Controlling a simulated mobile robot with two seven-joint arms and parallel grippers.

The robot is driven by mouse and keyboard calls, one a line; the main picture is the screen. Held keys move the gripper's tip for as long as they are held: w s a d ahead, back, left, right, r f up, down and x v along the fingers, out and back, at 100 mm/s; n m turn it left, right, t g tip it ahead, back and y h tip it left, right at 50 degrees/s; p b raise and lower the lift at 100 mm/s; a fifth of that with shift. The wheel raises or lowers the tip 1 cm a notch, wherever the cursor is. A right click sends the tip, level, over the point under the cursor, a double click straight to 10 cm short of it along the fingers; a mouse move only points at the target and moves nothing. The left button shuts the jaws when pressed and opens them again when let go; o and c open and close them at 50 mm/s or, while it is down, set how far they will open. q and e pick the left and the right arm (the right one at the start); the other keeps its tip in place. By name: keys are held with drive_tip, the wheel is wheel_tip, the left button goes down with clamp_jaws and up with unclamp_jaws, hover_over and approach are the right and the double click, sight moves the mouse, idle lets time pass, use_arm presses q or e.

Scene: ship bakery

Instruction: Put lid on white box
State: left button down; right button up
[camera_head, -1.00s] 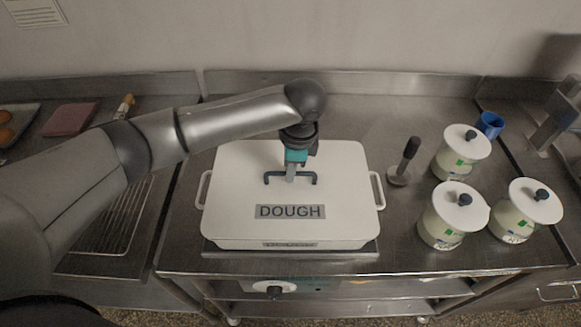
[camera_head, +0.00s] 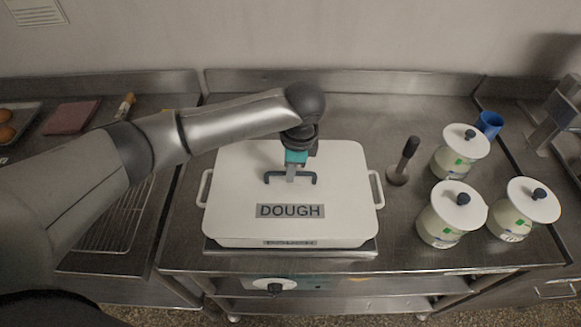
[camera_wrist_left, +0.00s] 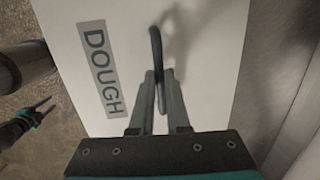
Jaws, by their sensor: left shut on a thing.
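The white lid (camera_head: 335,195) with a "DOUGH" label lies over the top of the white box (camera_head: 290,242) on the steel counter. The lid's edges line up closely with the box, and I cannot see a gap between them. My left gripper (camera_head: 291,177) points down and is shut on the dark lid handle (camera_head: 312,180). The left wrist view shows the handle (camera_wrist_left: 156,50) between the two fingers (camera_wrist_left: 160,100). The box's side handles (camera_head: 377,190) stick out at left and right. The box's inside is hidden. My right gripper is not in the head view.
Several white lidded jars (camera_head: 452,207) stand at the right of the counter, with a blue cup (camera_head: 489,124) behind. A dark-handled tool (camera_head: 404,160) stands between box and jars. A wire rack (camera_head: 112,222) lies at left, under my left arm.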

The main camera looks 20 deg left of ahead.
use_arm(q)
drive_tip(key=shift+c, duration=1.7)
unclamp_jaws()
wheel_tip(320, 180, up, 5)
drive_tip(key=p, duration=0.6)
drive_tip(key=shift+f, duration=0.1)
drive_tip(key=shift+r+p, duration=0.3)
drive_tip(key=shift+r, duration=0.8)
